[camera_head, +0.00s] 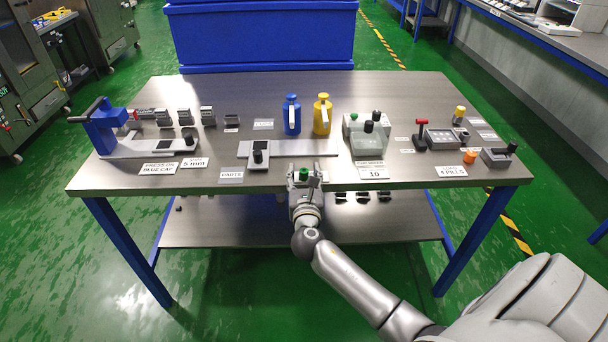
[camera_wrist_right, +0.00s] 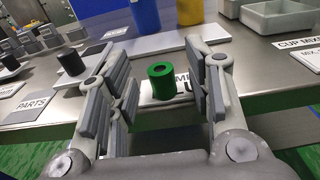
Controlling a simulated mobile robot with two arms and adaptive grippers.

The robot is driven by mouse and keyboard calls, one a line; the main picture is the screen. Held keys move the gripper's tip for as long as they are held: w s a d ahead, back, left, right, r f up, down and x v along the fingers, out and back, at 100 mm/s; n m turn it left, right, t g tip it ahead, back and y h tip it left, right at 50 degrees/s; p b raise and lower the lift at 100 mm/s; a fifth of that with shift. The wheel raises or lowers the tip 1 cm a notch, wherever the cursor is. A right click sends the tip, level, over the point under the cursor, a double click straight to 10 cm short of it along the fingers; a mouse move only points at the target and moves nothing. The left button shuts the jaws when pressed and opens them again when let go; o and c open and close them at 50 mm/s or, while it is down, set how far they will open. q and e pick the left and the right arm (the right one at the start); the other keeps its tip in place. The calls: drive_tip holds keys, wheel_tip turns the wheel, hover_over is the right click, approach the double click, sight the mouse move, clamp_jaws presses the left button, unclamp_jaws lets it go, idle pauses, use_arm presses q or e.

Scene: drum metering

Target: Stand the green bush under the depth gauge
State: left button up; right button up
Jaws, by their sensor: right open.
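The green bush (camera_head: 304,174) stands upright near the table's front edge, in the middle. In the right wrist view the bush (camera_wrist_right: 163,84) shows its open bore and stands at a white card. My right gripper (camera_head: 304,180) is open, with its fingers (camera_wrist_right: 164,85) to the left and right of the bush; no contact shows. A blue stand with a black handle (camera_head: 102,130) is on a pale base plate at the left, by a "5 mm" card (camera_head: 195,162); I cannot tell whether it is the depth gauge. My left gripper is not in view.
A black cylinder on a small block (camera_head: 259,155) stands left of the bush, near the "PARTS" card (camera_head: 231,175). Blue (camera_head: 291,117) and yellow (camera_head: 322,116) bottles stand behind.

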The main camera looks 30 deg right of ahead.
clamp_jaws()
